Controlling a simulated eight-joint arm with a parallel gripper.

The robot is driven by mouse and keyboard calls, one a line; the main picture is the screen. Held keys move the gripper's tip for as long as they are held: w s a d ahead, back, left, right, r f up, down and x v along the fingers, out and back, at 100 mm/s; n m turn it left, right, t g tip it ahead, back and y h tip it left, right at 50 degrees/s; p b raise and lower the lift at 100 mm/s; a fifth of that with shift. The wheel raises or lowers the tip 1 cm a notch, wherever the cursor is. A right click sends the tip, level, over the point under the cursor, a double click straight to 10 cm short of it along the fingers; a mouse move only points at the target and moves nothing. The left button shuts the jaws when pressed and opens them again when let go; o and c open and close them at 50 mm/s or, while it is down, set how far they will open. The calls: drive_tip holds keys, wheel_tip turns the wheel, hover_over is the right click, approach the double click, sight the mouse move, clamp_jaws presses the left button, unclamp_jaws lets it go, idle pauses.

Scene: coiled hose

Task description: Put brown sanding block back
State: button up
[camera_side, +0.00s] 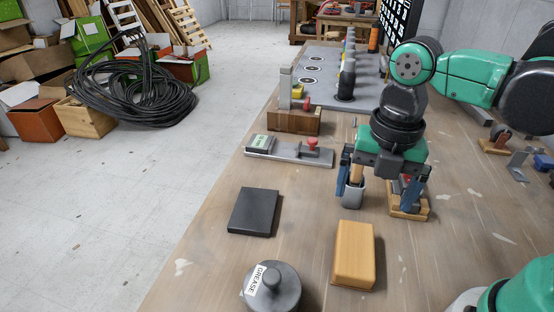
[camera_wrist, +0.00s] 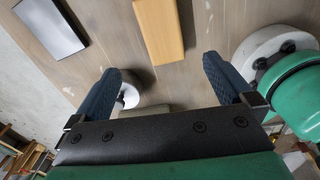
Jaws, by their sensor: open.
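The brown sanding block (camera_side: 354,255), an orange-brown block with rounded edges, lies flat on the wooden table in the near middle. It also shows at the top middle of the wrist view (camera_wrist: 160,28). My gripper (camera_side: 378,196) hangs above the table, farther back than the block and apart from it. Its two blue fingers are spread with nothing seen between them in the wrist view (camera_wrist: 162,66). A flat dark pad (camera_side: 253,212) lies left of the block, with bare table between them. I cannot tell which spot is the block's own place.
A grey grease can (camera_side: 272,288) stands at the near left. A grey cup (camera_side: 353,192) and a small wooden stand (camera_side: 410,207) are close to my fingers. A grey rail (camera_side: 290,152) and a wooden box (camera_side: 293,121) lie farther back.

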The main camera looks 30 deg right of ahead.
drive_tip(key=w+d+m+t, duration=0.2)
drive_tip(key=d+m+t, duration=0.1)
drive_tip(key=m, duration=1)
drive_tip(key=w+d+m+t, duration=0.2)
drive_tip(key=d+m+t, duration=0.1)
drive_tip(key=m, duration=1)
drive_tip(key=shift+t, duration=0.5)
